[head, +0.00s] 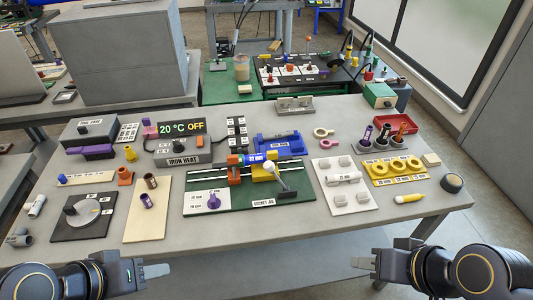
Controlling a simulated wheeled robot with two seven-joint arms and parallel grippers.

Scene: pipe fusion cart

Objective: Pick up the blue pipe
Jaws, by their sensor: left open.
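A short blue pipe (254,158) lies level in the socket jig (285,199) at the middle of the table, between an orange clamp (234,165) and a yellow clamp (263,172). The clamps hide parts of it. My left gripper (158,271) is open and empty in front of the table's front edge, at lower left, well away from the pipe. My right gripper (362,263) is in front of the table at lower right, also apart from the pipe. The gap between its fingers is not clear.
The iron heater (183,150) is at left, and a white board with rollers (344,186) at right. The table's front strip is mostly clear.

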